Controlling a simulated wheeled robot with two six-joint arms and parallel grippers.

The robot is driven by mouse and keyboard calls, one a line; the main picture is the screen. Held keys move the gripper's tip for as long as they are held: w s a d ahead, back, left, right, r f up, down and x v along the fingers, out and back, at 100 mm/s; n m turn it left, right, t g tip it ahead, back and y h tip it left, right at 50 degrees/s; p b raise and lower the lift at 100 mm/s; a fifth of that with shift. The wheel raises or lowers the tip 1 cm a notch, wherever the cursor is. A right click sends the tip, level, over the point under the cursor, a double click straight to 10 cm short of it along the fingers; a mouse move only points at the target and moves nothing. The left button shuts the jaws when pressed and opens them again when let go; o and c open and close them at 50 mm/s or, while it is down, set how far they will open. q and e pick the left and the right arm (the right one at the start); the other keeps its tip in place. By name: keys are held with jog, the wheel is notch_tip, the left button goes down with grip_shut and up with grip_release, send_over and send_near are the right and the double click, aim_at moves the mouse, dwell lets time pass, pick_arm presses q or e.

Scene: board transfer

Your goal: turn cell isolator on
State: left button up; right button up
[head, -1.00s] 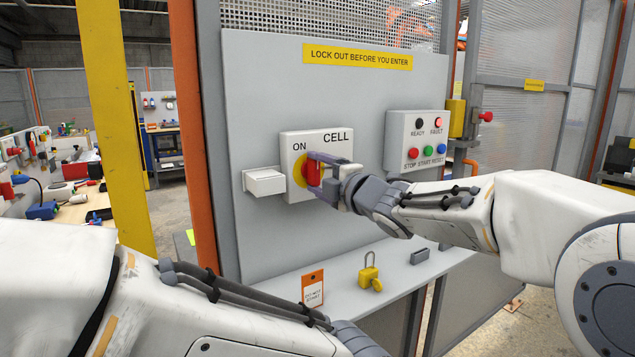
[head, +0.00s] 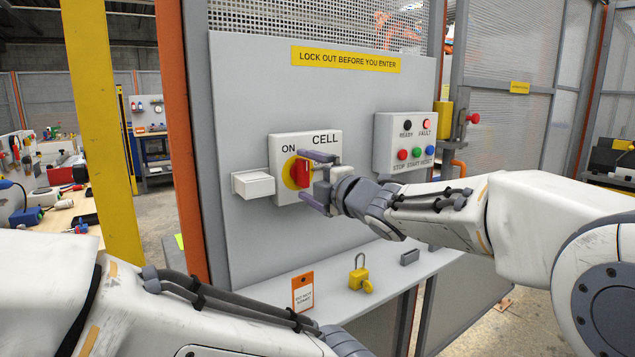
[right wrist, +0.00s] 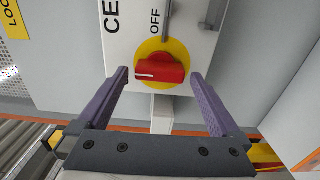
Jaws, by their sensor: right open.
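The cell isolator is a light plate (head: 277,197) marked CELL and ON, with a red knob (head: 300,174) on a yellow disc. In the right wrist view, the red knob (right wrist: 160,70) lies crosswise, upright on the panel, its white line on the side toward ON. The OFF label (right wrist: 155,20) shows there too. My right gripper (head: 318,181) is open in front of the knob. Its purple fingers stand to either side, with clear gaps in the wrist view (right wrist: 163,90). Of my left arm, only links show at the lower left; its gripper is out of view.
A small white box (head: 253,184) sits left of the isolator. A button box (head: 404,143) with a lit red FAULT lamp is to the right. On the shelf (head: 340,300) below are a yellow padlock (head: 360,275), an orange tag (head: 303,292) and a grey block (head: 410,257).

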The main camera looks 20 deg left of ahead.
jog(key=b+v, duration=0.1)
jog(key=v, duration=0.8)
jog(key=shift+s+d, duration=0.3)
jog(key=shift+a, duration=0.1)
jog(key=p+x, duration=0.1)
jog(key=x, duration=0.9)
jog(key=shift+w+a, duration=0.1)
jog(key=shift+w, duration=0.15)
jog(key=shift+p, duration=0.35)
